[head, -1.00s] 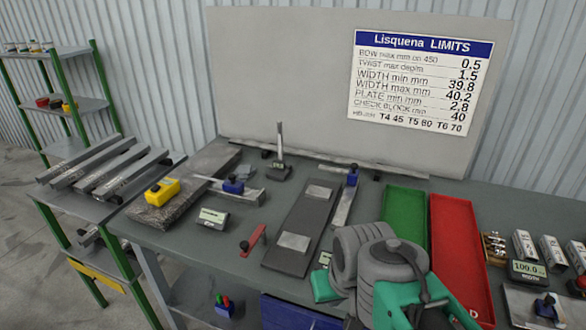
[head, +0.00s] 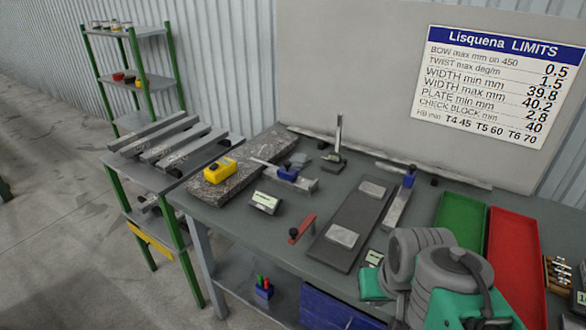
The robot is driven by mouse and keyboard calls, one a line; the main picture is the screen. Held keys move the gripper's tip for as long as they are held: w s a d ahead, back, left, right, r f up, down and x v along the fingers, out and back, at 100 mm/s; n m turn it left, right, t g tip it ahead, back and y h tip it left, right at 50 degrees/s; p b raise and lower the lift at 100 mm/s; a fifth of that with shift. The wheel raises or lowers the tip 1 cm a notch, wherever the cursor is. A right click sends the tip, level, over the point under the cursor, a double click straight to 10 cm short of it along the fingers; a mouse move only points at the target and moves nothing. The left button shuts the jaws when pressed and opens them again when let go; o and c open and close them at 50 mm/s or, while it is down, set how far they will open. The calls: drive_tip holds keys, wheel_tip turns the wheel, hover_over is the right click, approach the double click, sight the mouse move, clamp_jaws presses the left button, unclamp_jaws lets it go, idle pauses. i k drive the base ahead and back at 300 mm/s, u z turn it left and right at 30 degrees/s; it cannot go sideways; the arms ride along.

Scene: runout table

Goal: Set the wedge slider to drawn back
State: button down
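No part is labelled as the wedge slider, and I cannot tell for sure which one it is. A small red bar with a dark knob (head: 302,228) lies near the table's front edge, left of the dark plate. A steel piece with a blue slider block (head: 288,174) lies behind it, beside the granite slab. Another blue block (head: 408,180) sits on a steel bar right of the dark plate. My folded arm, grey and green, fills the lower right and hides part of the table. My gripper's fingers do not show.
The workbench (head: 255,232) carries a granite slab (head: 262,158) with a yellow device (head: 220,170), a small display (head: 265,202), a dark plate (head: 352,220), a green tray (head: 460,222) and a red tray (head: 515,250). A rack with steel bars (head: 182,148) stands left. Floor is clear at lower left.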

sight(284, 171)
drive_tip(key=k, duration=0.6)
drive_tip(key=u, duration=0.75)
drive_tip(key=i, duration=0.95)
drive_tip(key=u, duration=0.9)
drive_tip(key=i, duration=1.05)
drive_tip(key=u, duration=0.05)
